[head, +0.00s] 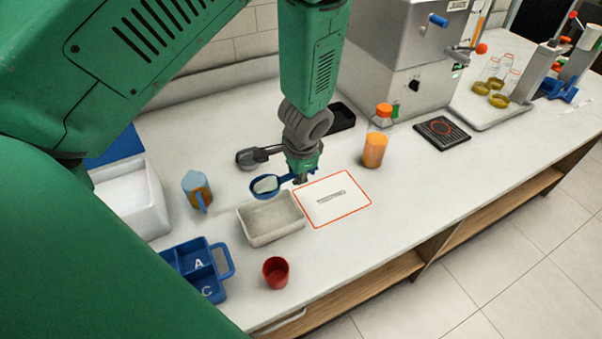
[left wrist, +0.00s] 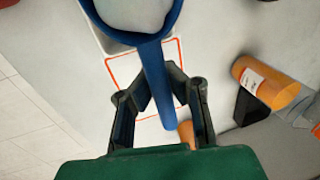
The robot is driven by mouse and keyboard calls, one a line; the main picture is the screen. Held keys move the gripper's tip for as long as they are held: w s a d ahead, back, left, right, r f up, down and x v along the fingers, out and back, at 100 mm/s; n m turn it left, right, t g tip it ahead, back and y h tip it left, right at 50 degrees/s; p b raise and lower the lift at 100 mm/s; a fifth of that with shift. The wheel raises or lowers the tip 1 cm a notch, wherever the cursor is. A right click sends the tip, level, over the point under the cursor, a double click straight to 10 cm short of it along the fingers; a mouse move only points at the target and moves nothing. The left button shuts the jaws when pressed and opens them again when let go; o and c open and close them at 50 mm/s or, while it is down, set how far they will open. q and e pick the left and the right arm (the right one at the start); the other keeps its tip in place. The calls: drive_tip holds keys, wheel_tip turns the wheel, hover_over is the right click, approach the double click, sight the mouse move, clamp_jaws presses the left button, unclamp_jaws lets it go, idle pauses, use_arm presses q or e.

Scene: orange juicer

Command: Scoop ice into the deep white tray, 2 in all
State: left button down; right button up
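My left gripper (head: 302,175) is shut on the handle of a blue scoop (head: 257,193). The scoop is held level above the counter, just behind the deep white tray (head: 272,237). A pale lump of ice (head: 265,184) lies in the scoop's bowl. In the left wrist view the blue handle (left wrist: 154,75) passes between the fingers of my left gripper (left wrist: 160,88), and the bowl with pale ice (left wrist: 133,12) is at the top edge. The tray's inside looks pale, and I cannot tell whether any ice is in it. My right gripper is not in view.
A white bin (head: 128,205) stands at the left. A blue divided caddy (head: 205,268), a red cup (head: 276,273) and a jug (head: 197,190) are near the tray. An orange bottle (head: 375,150) stands right of the red-outlined mat (head: 345,207). A dark scoop (head: 250,158) lies behind.

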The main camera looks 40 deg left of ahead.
use_arm(q)
drive_tip(key=shift+b+x, duration=0.65)
drive_tip(key=shift+x, duration=0.45)
drive_tip(key=shift+r+p, duration=0.2)
drive_tip(key=shift+p, duration=0.2)
drive_tip(key=g+h+b, duration=0.1)
drive_tip(key=h, duration=0.2)
drive_tip(key=f+g+h+b, duration=0.1)
drive_tip(key=g+h+b, duration=0.1)
drive_tip(key=h, duration=0.1)
drive_tip(key=shift+a+f+h, duration=0.1)
drive_tip(key=shift+a+h, duration=0.1)
drive_tip(key=shift+h, duration=0.1)
drive_tip(key=shift+w+g+h+b, duration=0.1)
drive_tip(key=shift+g+h+b, duration=0.2)
drive_tip(key=shift+b, duration=0.35)
drive_tip(key=shift+d+r+g+h+b, duration=0.1)
drive_tip(key=shift+d+g+h+b, duration=0.15)
drive_tip(key=shift+g+h+b, duration=1)
drive_tip(key=shift+d+r+g+h+b, duration=0.1)
drive_tip(key=shift+d+g+h+b, duration=0.2)
drive_tip(key=shift+h+b, duration=1.7)
use_arm(e)
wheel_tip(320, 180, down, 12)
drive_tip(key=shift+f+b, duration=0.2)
drive_tip(key=shift+b, duration=0.1)
